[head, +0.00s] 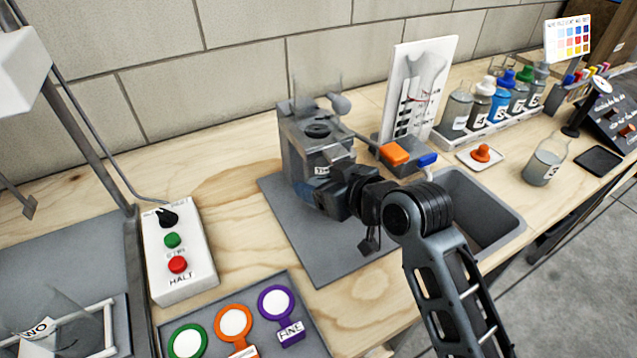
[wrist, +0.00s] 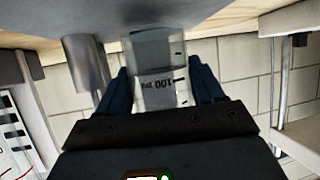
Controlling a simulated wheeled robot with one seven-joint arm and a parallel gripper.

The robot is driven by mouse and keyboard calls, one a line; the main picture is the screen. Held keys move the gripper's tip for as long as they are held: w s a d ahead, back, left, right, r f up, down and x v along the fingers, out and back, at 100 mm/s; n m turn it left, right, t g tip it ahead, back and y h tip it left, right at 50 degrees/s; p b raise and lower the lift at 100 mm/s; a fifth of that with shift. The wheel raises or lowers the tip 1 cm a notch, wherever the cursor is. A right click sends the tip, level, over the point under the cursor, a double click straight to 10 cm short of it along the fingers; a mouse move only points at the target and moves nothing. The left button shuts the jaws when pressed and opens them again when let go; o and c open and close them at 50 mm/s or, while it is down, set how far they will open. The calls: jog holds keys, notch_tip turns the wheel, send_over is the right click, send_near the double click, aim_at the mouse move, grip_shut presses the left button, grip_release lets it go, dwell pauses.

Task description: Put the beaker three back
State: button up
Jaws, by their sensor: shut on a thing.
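Beaker three is a clear glass with a white label whose visible letters start with "TH" (head: 321,170). It stands upright, low over the grey mat (head: 350,255), in front of a grey block-like apparatus (head: 297,140). My gripper (head: 333,190) is shut on it from the right side. In the wrist view the beaker (wrist: 157,85), marked "100 ml" upside down, sits between both fingers of my gripper (wrist: 160,92). Its lower part is largely hidden by my gripper in the head view. I cannot tell whether it touches the mat.
A control box with buttons (head: 181,252) stands at left. Another beaker, its label ending in "WO" (head: 40,328), sits at lower left. A tray with coloured tags (head: 283,340) is in front. A sink (head: 480,210) and a bottle rack (head: 490,130) are at right.

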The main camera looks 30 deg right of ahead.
jog(key=shift+w+a+r, duration=0.1)
jog(key=shift+w+a, duration=0.05)
jog(key=shift+w, duration=0.35)
jog(key=shift+s+f, duration=0.15)
jog(key=shift+f, duration=0.65)
jog(key=shift+f, duration=0.1)
jog(key=o, duration=1.3)
jog(key=shift+f, duration=0.1)
jog(key=shift+s+r, duration=0.15)
jog(key=shift+r, duration=0.1)
jog(key=v, duration=1.1)
jog(key=shift+s, duration=0.35)
jog(key=shift+r, duration=0.1)
